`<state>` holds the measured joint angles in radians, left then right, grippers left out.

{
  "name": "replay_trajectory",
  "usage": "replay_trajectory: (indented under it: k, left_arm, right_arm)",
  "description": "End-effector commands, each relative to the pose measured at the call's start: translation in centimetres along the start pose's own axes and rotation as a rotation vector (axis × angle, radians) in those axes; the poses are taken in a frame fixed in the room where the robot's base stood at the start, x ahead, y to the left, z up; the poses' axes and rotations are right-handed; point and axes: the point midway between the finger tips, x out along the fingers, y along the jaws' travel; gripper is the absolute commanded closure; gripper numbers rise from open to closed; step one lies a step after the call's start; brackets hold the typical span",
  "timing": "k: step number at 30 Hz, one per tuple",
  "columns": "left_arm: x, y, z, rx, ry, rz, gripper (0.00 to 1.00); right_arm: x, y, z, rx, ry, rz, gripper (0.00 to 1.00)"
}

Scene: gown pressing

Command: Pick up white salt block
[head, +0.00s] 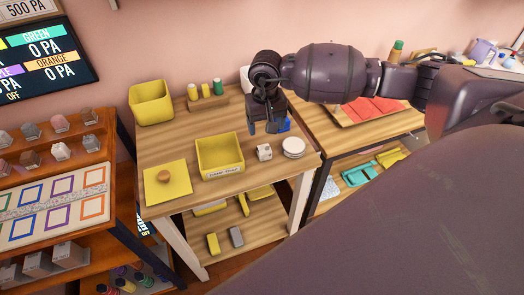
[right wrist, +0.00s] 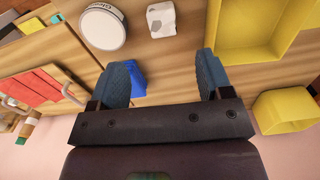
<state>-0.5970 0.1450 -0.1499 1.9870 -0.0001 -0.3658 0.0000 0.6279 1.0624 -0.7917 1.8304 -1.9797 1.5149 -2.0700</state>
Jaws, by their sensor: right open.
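The white salt block (head: 264,152) is a small whitish cube with dark marks on its face. It sits on the wooden table between the yellow tray and a white round disc. In the right wrist view the salt block (right wrist: 161,19) lies at the top, beyond the fingertips. My right gripper (head: 262,127) is above the table, behind the block in the head view. Its fingers (right wrist: 166,68) are apart with nothing between them. My left gripper is not in view.
A blue object (right wrist: 138,76) is close to one finger. A yellow bin (head: 151,88) and small bottles (head: 205,90) are at the back.

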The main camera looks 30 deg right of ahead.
Motion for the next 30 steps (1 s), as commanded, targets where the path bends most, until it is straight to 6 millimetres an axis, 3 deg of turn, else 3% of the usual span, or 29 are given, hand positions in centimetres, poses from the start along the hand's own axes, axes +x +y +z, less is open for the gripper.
replay_trajectory:
  k: [30]
  left_arm:
    - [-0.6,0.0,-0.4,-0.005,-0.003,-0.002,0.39]
  right_arm:
    - [10.7,-0.3,-0.2,-0.007,-0.001,-0.005,0.28]
